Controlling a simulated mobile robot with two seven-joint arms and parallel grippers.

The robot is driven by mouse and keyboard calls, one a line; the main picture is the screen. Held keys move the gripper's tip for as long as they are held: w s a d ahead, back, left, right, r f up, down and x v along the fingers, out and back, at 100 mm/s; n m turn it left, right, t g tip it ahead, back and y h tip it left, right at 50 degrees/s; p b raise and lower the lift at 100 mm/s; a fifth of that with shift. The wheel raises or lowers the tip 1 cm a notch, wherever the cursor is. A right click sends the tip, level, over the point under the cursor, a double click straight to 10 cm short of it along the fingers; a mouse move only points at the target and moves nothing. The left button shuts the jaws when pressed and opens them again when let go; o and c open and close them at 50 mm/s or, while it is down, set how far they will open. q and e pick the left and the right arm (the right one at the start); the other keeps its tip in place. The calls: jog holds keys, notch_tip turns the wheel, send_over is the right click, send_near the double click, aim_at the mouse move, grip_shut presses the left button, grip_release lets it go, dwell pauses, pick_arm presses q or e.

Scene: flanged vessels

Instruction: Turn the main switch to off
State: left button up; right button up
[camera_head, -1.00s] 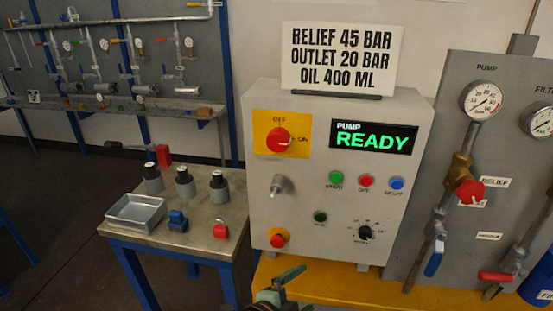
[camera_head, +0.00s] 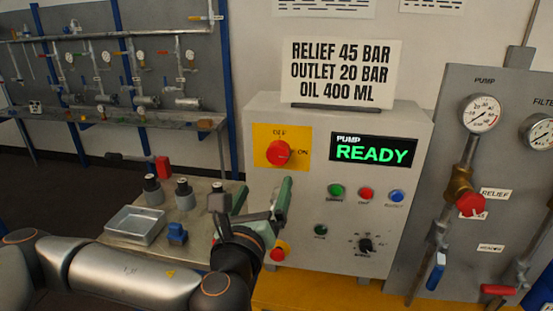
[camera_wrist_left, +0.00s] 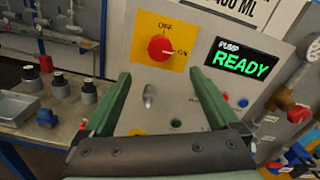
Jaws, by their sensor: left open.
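The main switch is a red rotary knob (camera_head: 278,152) on a yellow plate, high on the left of the grey control box (camera_head: 260,225). OFF is printed above it and ON to its right; its pale mark points right, toward ON. My left gripper (camera_head: 262,194) is open and empty, in front of the box's left edge and below the knob. In the left wrist view the knob (camera_wrist_left: 160,48) lies ahead, beyond the tips and between the two green fingers (camera_wrist_left: 159,77), not touched. My right gripper is out of view.
A display (camera_head: 372,150) reads PUMP READY, with green, red and blue buttons below. A metal key-like lever (camera_wrist_left: 150,97) sticks out beneath the switch. A sign (camera_head: 338,72) stands on the box. A side table (camera_head: 185,245) holds a tray and small parts.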

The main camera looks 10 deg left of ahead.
aim_at(277, 158)
pick_arm(q)
jog(key=w+p, duration=0.2)
jog(key=w, duration=1)
jog(key=shift+w, duration=0.2)
jog(key=shift+c, duration=0.2)
jog(key=c, duration=1.3)
jog(key=shift+c, duration=0.2)
